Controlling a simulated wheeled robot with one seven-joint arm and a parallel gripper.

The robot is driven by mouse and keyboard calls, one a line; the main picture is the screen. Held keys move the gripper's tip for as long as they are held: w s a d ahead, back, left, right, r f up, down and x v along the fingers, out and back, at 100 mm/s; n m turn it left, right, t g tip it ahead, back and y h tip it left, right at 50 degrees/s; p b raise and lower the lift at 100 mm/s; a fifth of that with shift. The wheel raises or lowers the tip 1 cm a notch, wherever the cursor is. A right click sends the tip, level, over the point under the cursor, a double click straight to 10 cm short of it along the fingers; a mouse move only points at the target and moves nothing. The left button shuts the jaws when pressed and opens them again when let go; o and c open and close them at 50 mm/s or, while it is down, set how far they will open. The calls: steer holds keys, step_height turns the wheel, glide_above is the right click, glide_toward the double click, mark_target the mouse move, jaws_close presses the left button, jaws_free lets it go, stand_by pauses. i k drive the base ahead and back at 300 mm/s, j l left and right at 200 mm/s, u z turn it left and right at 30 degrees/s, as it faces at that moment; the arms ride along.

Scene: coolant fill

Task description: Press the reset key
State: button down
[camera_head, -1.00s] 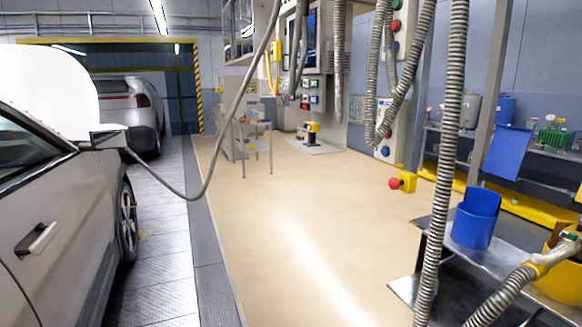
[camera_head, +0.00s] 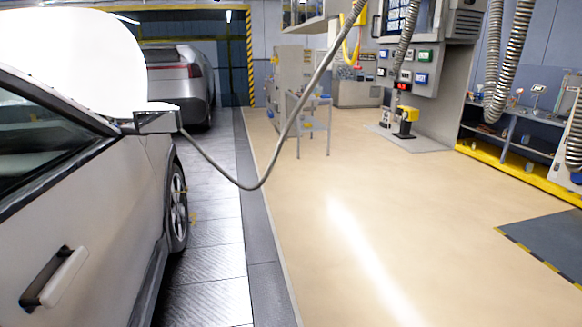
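A grey control panel (camera_head: 396,65) stands at the upper right, below a screen (camera_head: 402,16) cut by the top edge. It carries several small coloured keys, among them a green key (camera_head: 425,55), a red key (camera_head: 405,75) and a blue key (camera_head: 421,78). Their labels are too small to read, so I cannot tell which is the reset key. A hanging hose passes in front of part of the panel. My gripper is not in view.
A silver car (camera_head: 95,220) with a raised white hood fills the left. A hose (camera_head: 262,183) hangs from its front across the view. A metal cart (camera_head: 310,125) and a yellow-topped device (camera_head: 407,118) stand farther back. The beige floor (camera_head: 370,220) between is clear.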

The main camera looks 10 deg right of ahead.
mark_target(421, 78)
steer(key=i+z, duration=0.1)
steer(key=i, duration=0.5)
steer(key=i+j+z, duration=0.1)
steer(key=i, duration=0.55)
steer(key=i+j+z, duration=0.15)
steer(key=i, duration=0.45)
steer(key=i+j+z, duration=0.3)
steer(key=i, duration=0.2)
steer(key=i+j+z, duration=0.35)
steer(key=i+l, duration=0.05)
steer(key=i, duration=0.05)
